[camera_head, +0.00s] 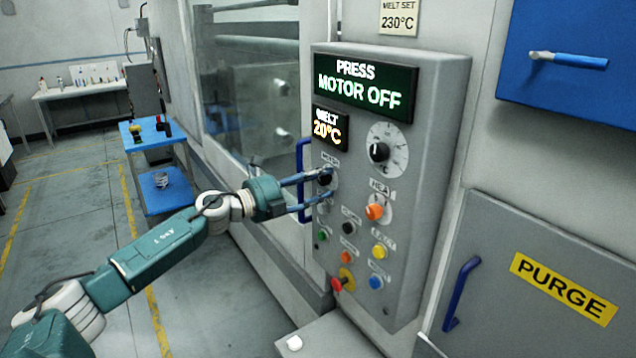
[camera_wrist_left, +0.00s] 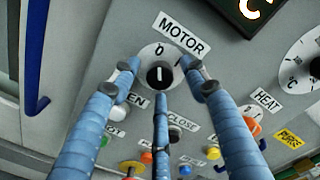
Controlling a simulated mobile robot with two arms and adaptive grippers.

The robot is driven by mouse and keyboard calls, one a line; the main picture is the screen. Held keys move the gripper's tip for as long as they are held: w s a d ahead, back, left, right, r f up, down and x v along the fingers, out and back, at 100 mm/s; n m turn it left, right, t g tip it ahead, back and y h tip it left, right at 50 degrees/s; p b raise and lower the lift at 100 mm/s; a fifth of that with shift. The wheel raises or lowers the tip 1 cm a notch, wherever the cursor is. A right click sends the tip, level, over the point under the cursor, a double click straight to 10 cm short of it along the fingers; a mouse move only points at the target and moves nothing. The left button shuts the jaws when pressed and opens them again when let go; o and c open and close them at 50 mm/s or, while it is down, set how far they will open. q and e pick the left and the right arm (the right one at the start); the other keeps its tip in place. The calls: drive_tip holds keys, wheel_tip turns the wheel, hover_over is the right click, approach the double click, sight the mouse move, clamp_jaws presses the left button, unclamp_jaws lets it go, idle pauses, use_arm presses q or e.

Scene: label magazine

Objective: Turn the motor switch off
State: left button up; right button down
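The motor switch is a round black knob (camera_wrist_left: 160,76) on a light plate under a MOTOR label (camera_wrist_left: 181,35) in the left wrist view. A 0 is printed above the knob, and its white mark looks upright. My right gripper is not in view.
An orange HEAT knob (camera_head: 375,211) and several coloured buttons lie close to the fingers. A blue door handle (camera_head: 302,180) stands just left of the panel.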

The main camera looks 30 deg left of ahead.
use_arm(q)
drive_tip(key=shift+s+a, duration=0.1)
drive_tip(key=shift+s+a, duration=0.1)
drive_tip(key=shift+s, duration=0.15)
drive_tip(key=v, duration=1.1)
drive_tip(key=shift+s, duration=0.15)
idle(0.3)
